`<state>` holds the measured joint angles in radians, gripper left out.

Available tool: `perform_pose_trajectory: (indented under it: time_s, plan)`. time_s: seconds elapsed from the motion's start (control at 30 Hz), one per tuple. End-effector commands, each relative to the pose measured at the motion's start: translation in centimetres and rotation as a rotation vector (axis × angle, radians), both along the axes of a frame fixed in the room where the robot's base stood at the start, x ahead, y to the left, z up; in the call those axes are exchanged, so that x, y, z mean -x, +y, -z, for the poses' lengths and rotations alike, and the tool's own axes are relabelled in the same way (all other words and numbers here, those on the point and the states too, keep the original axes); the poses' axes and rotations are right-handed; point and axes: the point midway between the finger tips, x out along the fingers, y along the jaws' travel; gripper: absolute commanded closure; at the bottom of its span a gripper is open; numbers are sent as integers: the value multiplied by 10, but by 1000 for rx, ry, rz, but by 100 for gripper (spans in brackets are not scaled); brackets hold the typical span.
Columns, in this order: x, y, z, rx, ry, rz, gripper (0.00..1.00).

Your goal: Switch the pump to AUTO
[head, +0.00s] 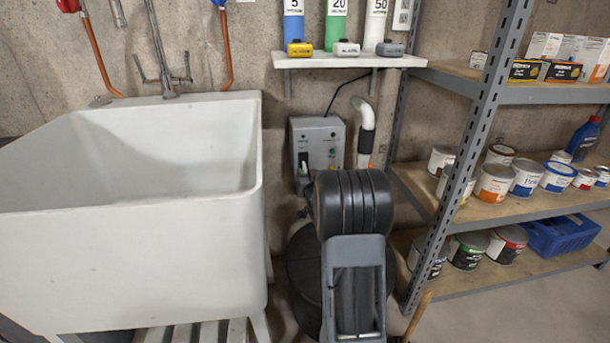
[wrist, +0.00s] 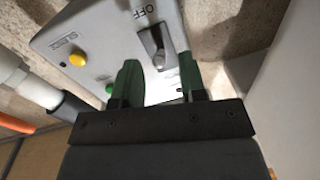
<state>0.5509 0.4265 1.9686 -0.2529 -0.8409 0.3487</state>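The grey pump control box (head: 318,134) is on the wall between the sink and the shelf rack in the head view. In the wrist view the box (wrist: 100,35) fills the upper left and appears turned. A metal toggle switch (wrist: 155,45) sits below an OFF label on it. A yellow button or lamp (wrist: 78,59) and a green one (wrist: 110,88) are to its left. My gripper (wrist: 159,66) is open, its green fingers on either side of the switch's lower end. I cannot tell whether they touch it. Any AUTO label is hidden or unreadable. My arm hides part of the box's lower area in the head view.
A white sink (head: 130,240) stands close on the left. A white pipe (head: 366,125) runs just right of the box. A small shelf (head: 350,60) with bottles is above it. A metal rack (head: 470,150) with cans stands on the right.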

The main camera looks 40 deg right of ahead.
Motion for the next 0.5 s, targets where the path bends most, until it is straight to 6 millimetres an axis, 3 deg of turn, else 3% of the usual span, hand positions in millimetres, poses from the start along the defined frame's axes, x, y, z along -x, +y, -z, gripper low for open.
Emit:
perform_pose_trajectory:
  time_s: [0.2, 0.5]
  plan:
    - [-20, -9, 1, 0, -1, 2, 62]
    - [-26, -12, 0, -1, 1, 3, 62]
